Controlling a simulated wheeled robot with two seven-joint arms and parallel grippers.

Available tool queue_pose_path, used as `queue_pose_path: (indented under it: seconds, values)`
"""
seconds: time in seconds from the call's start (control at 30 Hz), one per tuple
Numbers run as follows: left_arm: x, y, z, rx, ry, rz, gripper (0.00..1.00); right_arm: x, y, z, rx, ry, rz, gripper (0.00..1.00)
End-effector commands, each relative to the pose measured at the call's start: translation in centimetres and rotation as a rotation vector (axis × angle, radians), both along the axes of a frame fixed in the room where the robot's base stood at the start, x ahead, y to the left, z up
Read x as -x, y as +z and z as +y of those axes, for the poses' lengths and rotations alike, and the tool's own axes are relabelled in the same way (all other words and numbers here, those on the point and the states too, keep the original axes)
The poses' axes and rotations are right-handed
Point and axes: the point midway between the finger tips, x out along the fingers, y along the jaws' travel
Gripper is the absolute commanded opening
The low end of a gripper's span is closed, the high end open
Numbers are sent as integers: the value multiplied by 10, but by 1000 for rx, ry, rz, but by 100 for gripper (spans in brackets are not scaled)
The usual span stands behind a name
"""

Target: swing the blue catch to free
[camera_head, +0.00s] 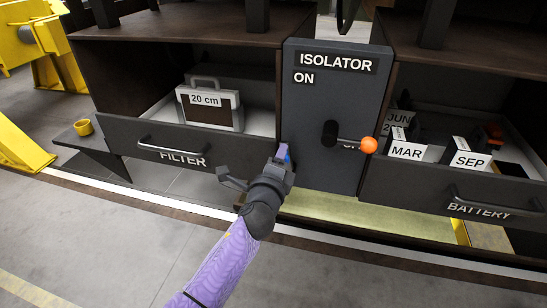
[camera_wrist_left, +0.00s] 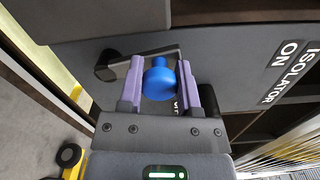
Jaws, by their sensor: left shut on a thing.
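The blue catch (camera_wrist_left: 159,82) shows in the left wrist view as a round blue knob on a dark lever, its black pivot (camera_wrist_left: 107,66) to the left. The knob sits between the two purple fingers of my left gripper (camera_wrist_left: 160,88), which is shut on it. A small label behind the knob is mostly covered. In the head view my left gripper (camera_head: 283,158) is at the left edge of the dark ISOLATOR panel (camera_head: 312,115), and the catch is largely hidden there. My right gripper is not in view.
An isolator handle with an orange knob (camera_head: 369,145) points right on the panel, partly covering a lower label. The open FILTER drawer (camera_head: 172,145) is at left, holding a case (camera_head: 209,108). The open BATTERY drawer (camera_head: 450,200) is at right. A yellow cup (camera_head: 83,128) stands at far left.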

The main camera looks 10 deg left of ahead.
Motion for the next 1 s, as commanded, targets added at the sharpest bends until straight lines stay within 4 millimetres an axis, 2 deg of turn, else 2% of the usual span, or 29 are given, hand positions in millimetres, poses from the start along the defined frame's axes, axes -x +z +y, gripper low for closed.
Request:
queue_pose_path:
  seconds: [0.4, 0.93, 0.97, 1.0]
  values:
    - [0, 1, -11, -163, -2, -4, 0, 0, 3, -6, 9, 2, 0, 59]
    - [1, 0, -13, -185, -3, -5, 0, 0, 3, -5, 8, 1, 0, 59]
    - [1, 0, -13, -185, -3, -5, 45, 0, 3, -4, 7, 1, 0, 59]
    - [1, 1, -13, -185, -3, -5, 54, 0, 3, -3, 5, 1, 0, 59]
